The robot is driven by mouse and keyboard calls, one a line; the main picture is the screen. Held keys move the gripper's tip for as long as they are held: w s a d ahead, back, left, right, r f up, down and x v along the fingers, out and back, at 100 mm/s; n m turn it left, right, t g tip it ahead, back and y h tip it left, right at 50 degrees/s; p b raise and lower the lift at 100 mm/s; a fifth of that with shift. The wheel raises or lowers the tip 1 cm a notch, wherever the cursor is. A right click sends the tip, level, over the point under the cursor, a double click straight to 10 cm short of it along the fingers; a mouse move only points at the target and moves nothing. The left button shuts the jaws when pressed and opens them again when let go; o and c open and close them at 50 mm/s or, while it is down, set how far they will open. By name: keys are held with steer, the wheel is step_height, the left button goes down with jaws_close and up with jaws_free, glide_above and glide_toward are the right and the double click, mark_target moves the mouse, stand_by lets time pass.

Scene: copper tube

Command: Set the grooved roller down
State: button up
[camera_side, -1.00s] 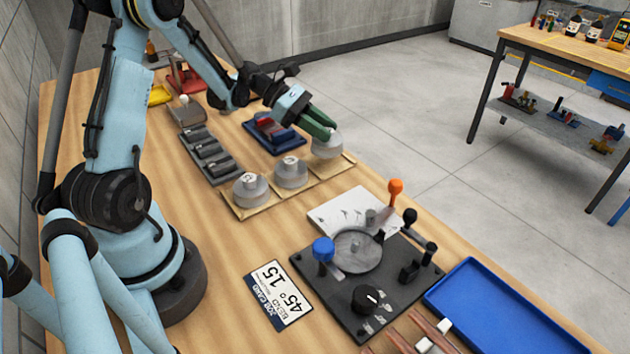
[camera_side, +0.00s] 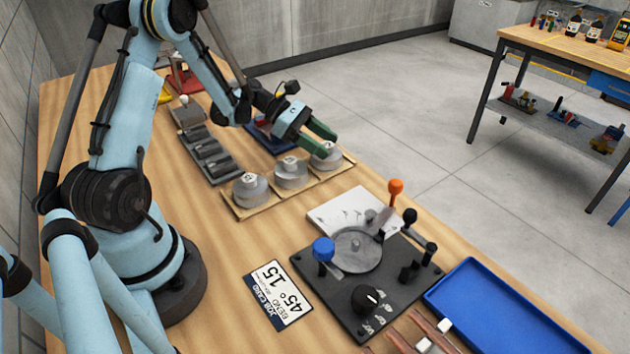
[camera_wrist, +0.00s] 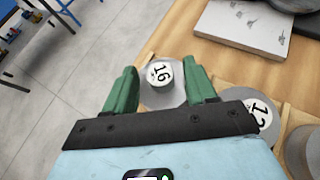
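The grooved roller (camera_side: 326,158) is a grey disc with a raised hub. It sits upright in the right-hand section of the wooden tray (camera_side: 249,211). In the wrist view its hub top (camera_wrist: 161,72) reads 16. My gripper (camera_side: 323,141) has its two green fingers spread apart just above and around the roller. The wrist view shows the open fingers (camera_wrist: 162,78) with a gap on either side of the hub. The near finger partly hides the roller in the side view.
Two similar rollers stand in the tray, a middle one (camera_side: 290,173) and a left one (camera_side: 250,190). A dark rack (camera_side: 212,161) lies left of the tray. A white plate (camera_side: 340,208) and a bending fixture (camera_side: 358,277) lie nearer the camera.

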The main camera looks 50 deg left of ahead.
steer(key=shift+r, duration=0.15)
steer(key=v, duration=1.2)
steer(key=d+r+m+g+y, duration=0.1)
steer(key=d+r+m+y, duration=0.1)
steer(key=d+m, duration=0.35)
steer(key=d+r+m+g+y, duration=0.1)
steer(key=d+r+m+y, duration=0.2)
steer(key=d, duration=0.4)
steer(key=s+d+m+t+y, duration=0.2)
steer(key=s+d+m+y, duration=0.3)
steer(key=m, duration=1.1)
steer(key=shift+s+d, duration=0.85)
steer(key=shift+d, duration=0.4)
